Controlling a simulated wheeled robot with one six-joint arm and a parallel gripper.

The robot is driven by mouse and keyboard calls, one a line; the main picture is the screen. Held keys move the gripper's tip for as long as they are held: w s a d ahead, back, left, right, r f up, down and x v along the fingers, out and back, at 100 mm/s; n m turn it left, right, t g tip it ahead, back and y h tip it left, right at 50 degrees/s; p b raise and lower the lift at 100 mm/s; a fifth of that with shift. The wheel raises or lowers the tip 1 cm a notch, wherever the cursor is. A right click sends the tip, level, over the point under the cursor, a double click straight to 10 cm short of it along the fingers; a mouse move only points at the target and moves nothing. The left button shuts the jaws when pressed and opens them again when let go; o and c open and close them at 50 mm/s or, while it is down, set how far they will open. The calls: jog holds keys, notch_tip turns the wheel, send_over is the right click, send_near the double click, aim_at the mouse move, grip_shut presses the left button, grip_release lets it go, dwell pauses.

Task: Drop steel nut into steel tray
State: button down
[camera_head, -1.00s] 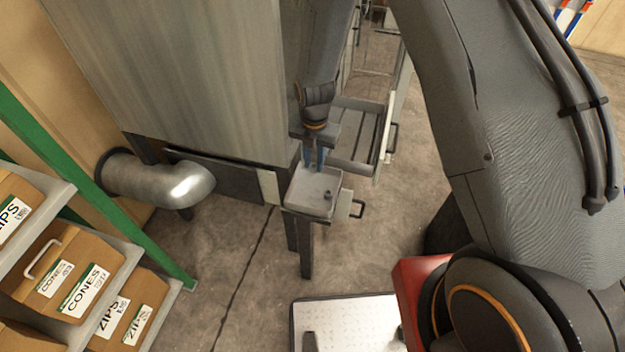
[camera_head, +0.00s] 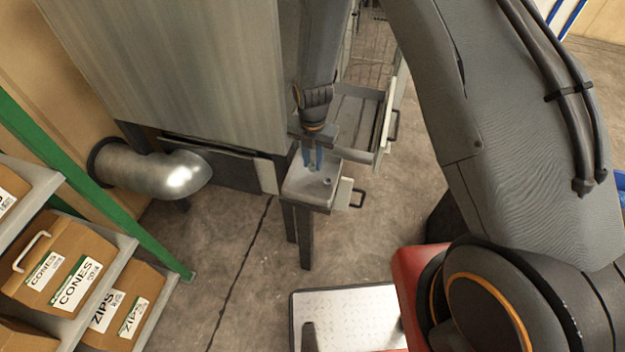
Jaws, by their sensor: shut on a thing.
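The steel tray (camera_head: 305,199) is a small shallow light-grey box at the lower corner of the big metal cabinet, in the middle of the head view. My gripper (camera_head: 313,166) has blue fingers pointing down over the back part of the tray. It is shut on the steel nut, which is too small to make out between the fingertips. A small dark round piece (camera_head: 327,182) lies inside the tray, right of the fingers. I cannot tell exactly what it is, nor how high the fingertips are above the tray floor.
The metal cabinet (camera_head: 200,75) stands close to the left of my gripper. A larger open drawer (camera_head: 360,120) is behind the tray. A silver duct (camera_head: 150,168) and a shelf with carton boxes (camera_head: 75,285) are at left.

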jog(key=c, duration=1.5)
grip_release()
jog(key=shift+o, duration=0.2)
jog(key=shift+r, duration=0.1)
notch_tip(320, 180, up, 8)
jog(key=shift+f+b, duration=0.25)
jog(key=shift+b, duration=0.75)
jog(key=shift+r, duration=0.1)
jog(key=s+d+r+m, duration=0.7)
jog(key=r+m, duration=0.1)
jog(key=m, duration=0.7)
jog(key=s+d+r+m+t, duration=0.1)
jog(key=s+d+r+m, duration=0.7)
jog(key=m, duration=0.8)
jog(key=shift+r, duration=0.5)
